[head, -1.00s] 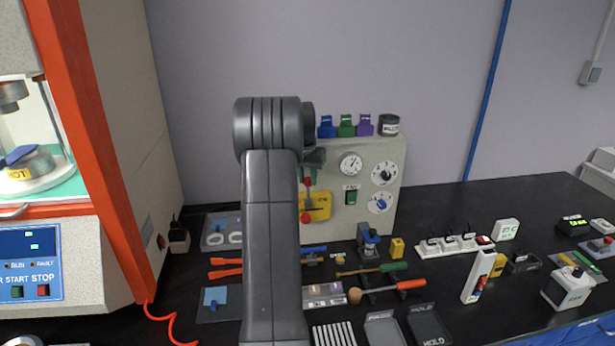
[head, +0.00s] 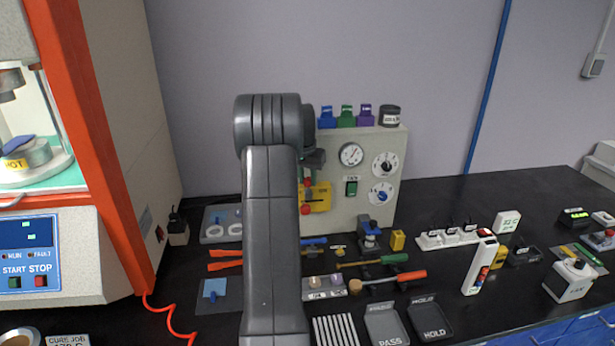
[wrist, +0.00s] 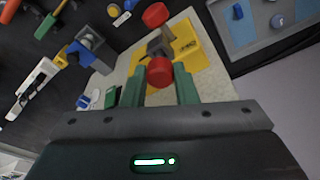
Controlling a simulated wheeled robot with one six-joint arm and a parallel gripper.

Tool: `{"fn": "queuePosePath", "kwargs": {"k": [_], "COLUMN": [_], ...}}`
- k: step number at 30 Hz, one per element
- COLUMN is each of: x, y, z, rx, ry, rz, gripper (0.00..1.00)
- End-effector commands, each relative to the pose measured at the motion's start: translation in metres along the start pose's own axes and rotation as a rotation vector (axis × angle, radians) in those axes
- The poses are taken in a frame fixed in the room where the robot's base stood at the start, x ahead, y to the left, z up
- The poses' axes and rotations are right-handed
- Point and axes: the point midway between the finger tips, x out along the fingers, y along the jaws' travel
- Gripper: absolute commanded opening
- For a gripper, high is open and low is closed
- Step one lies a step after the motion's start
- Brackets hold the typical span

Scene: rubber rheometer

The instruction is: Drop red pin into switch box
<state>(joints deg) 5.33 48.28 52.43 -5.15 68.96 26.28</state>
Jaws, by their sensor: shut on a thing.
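A red pin (wrist: 159,71) sits between the green fingertips of my gripper (wrist: 161,88) in the wrist view. My gripper is shut on it. In the head view the gripper (head: 308,170) is mostly hidden behind my arm, with the red pin (head: 307,182) just below it. The yellow switch box (head: 322,196) is mounted on the front of the pale panel, with the held pin at its upper left. The box also shows in the wrist view (wrist: 190,45). A second red part (head: 307,208) sits at the box's lower left. Whether the held pin touches the box cannot be told.
The panel (head: 365,216) carries gauges and a green switch (head: 351,188). Colored clips (head: 346,117) and a dark jar (head: 390,116) stand on top. Tools, trays and a power strip (head: 452,238) crowd the bench. An orange-framed machine stands left.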

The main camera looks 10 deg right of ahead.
Motion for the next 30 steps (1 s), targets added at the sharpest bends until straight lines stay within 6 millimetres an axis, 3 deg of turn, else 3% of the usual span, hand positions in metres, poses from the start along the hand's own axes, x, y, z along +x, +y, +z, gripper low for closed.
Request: {"fn": "queuePosePath", "kwargs": {"k": [20,21,24,30], "x": [0.024,0.023,0.022,0.022], "y": [0.000,0.000,0.000,0.000], "z": [0.005,0.005,0.005,0.005], "rx": [0.000,0.000,0.000,0.000], "ry": [0.000,0.000,0.000,0.000], "rz": [0.000,0.000,0.000,0.000], "gripper": [0.03,0.34,0.51,0.51]}}
